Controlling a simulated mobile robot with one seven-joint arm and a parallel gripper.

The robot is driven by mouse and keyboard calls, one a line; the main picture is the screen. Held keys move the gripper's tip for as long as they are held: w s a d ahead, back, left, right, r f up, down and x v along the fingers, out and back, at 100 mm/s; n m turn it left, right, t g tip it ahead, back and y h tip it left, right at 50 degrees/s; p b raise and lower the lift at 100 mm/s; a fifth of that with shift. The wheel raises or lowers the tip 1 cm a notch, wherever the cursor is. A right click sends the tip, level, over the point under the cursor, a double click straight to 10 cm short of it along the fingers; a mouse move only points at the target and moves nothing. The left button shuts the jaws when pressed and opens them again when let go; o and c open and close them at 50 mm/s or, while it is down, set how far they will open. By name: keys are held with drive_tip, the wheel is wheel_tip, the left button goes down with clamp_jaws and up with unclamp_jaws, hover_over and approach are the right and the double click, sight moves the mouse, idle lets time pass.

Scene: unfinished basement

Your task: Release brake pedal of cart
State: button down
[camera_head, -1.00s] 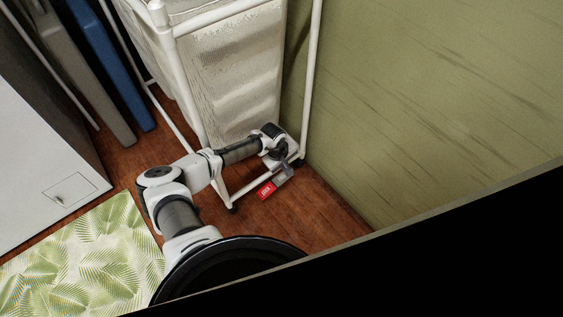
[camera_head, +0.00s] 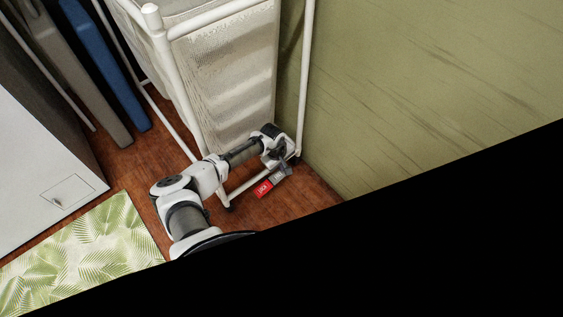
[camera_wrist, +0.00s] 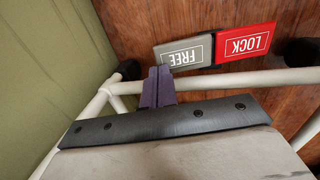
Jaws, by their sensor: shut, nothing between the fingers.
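The cart is a white tube frame (camera_head: 303,75) with a hanging off-white fabric bag (camera_head: 235,80), standing by the green wall. Its brake pedal shows low at the frame's bottom bar. The red LOCK half (camera_head: 264,188) and the grey FREE half (camera_head: 281,178) lie side by side. In the wrist view the red LOCK half (camera_wrist: 246,43) is right of the grey FREE half (camera_wrist: 184,53). My gripper (camera_wrist: 157,72) is shut and empty, its tips at the lower left edge of the FREE half. I cannot tell whether they touch it.
The white bottom bar (camera_wrist: 225,82) crosses just beside my fingers. A dark caster (camera_wrist: 298,52) is at the right, another dark wheel or foot (camera_wrist: 129,69) at the left. The green wall (camera_head: 400,90) is close. A leaf-pattern mat (camera_head: 95,250) lies left.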

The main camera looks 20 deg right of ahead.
drive_tip(key=shift+d, duration=0.1)
drive_tip(key=p, duration=0.3)
drive_tip(key=shift+s+d+f+y, duration=0.1)
drive_tip(key=shift+d+y, duration=0.1)
drive_tip(key=shift+y, duration=0.2)
drive_tip(key=shift+f+g+p, duration=0.1)
drive_tip(key=shift+g+p, duration=0.2)
drive_tip(key=shift+w+d+f+g+y+b, duration=0.25)
drive_tip(key=shift+f+y+b, duration=0.45)
drive_tip(key=shift+y, duration=0.2)
drive_tip(key=shift+w+d+f+g+y+b, duration=0.1)
drive_tip(key=shift+d+f+g+y+b, duration=0.15)
drive_tip(key=shift+f+y+b, duration=0.55)
drive_tip(key=shift+r+y, duration=0.1)
drive_tip(key=shift+y, duration=0.3)
wheel_tip(320, 180, up, 20)
drive_tip(key=p, duration=0.7)
drive_tip(key=shift+p, duration=0.4)
